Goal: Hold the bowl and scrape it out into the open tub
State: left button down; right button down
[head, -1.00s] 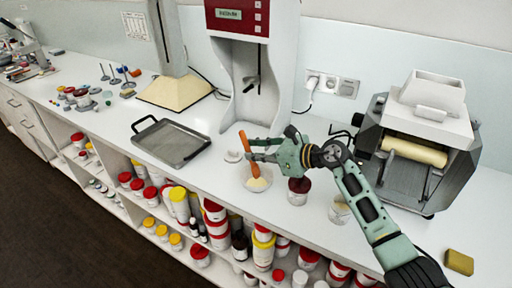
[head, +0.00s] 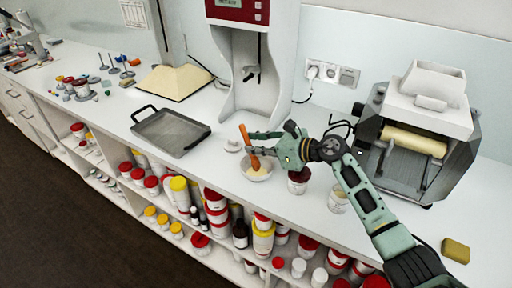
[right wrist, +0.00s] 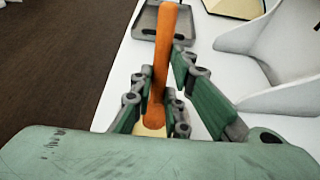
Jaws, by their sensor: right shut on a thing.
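A small white bowl (head: 266,176) with pale cream in it stands on the counter. My right gripper (head: 258,143) is above the bowl, shut on an orange spatula (head: 246,136). The spatula leans, its lower end down in the bowl. In the right wrist view the orange spatula (right wrist: 166,60) stands between the fingers of the gripper (right wrist: 158,100); the bowl is mostly hidden there. A pale tub (head: 338,201), apparently the open one, stands to the right, partly behind my right forearm. My left gripper is not in view.
A jar with a dark red top (head: 298,182) stands between bowl and tub. A small white lid (head: 233,145) lies behind the bowl. A grey tray (head: 172,133) is at left, a roller mill (head: 415,140) at right, a yellow sponge (head: 455,250) near the front edge.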

notch_tip(320, 180, up, 10)
jog(key=p, duration=0.6)
dwell(0.5)
jog(key=shift+r, duration=0.1)
